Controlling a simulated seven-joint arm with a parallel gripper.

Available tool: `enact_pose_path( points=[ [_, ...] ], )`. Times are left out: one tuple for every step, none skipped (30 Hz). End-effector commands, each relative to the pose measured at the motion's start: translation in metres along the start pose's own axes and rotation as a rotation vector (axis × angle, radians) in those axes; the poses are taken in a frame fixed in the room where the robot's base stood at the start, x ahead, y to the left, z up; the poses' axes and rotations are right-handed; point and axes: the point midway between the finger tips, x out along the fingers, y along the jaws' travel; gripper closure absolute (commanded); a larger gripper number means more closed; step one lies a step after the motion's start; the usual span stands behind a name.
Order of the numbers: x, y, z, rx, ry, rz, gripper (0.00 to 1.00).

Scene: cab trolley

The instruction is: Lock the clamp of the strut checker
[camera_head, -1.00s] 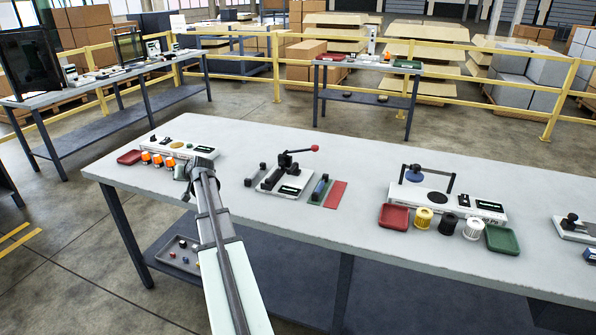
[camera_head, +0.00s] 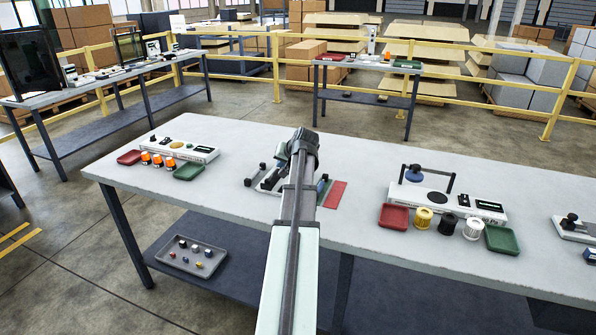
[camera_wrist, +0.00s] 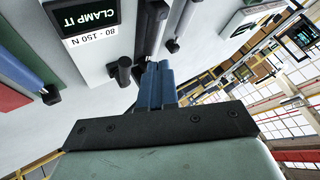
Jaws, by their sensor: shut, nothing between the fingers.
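The strut checker (camera_head: 266,187) is on the bench, mostly hidden behind my arm in the head view. In the wrist view its white base (camera_wrist: 95,45) bears a "CLAMP IT / 80 - 150 N" label, with black and grey clamp parts (camera_wrist: 122,70) beside it. The red-knobbed lever is hidden in the head view, and I cannot make out its knob in the wrist view. My gripper (camera_wrist: 158,70) is shut and empty, its blue fingers together close to the black clamp parts. I cannot tell whether they touch. A strut (camera_wrist: 22,48) lies on the green pad (camera_wrist: 8,72).
A red pad (camera_head: 336,195) lies right of the checker. To the left stands a white station (camera_head: 205,153) with orange-topped parts and trays. To the right are a red tray (camera_head: 394,216), several cylinders, a green tray (camera_head: 502,239) and another white station (camera_head: 435,200).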

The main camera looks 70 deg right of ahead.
Motion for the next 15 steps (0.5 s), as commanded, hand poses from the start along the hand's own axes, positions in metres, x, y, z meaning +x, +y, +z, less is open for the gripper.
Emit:
enact_pose_path(
  points=[
    [-0.013, 0.017, -0.003, 0.019, 0.0, 0.015, 1.0],
    [-0.019, 0.025, -0.004, 0.03, -0.003, 0.022, 1.0],
    [-0.027, 0.035, -0.005, 0.043, -0.006, 0.031, 1.0],
    [-0.033, 0.043, -0.005, 0.053, -0.009, 0.038, 1.0],
    [-0.039, 0.05, -0.006, 0.063, -0.011, 0.044, 1.0],
    [-0.046, 0.058, -0.006, 0.074, -0.013, 0.052, 1.0],
    [-0.051, 0.065, -0.006, 0.083, -0.015, 0.058, 1.0],
    [-0.056, 0.07, -0.007, 0.091, -0.017, 0.063, 1.0],
    [-0.062, 0.076, -0.007, 0.099, -0.019, 0.069, 1.0],
    [-0.066, 0.081, -0.007, 0.106, -0.021, 0.073, 1.0],
    [-0.069, 0.085, -0.007, 0.112, -0.023, 0.077, 1.0],
    [-0.073, 0.089, -0.006, 0.118, -0.025, 0.081, 1.0],
    [-0.075, 0.092, -0.006, 0.122, -0.025, 0.084, 1.0],
    [-0.077, 0.095, -0.006, 0.125, -0.026, 0.086, 1.0],
    [-0.08, 0.098, -0.006, 0.129, -0.027, 0.089, 1.0]
  ],
)
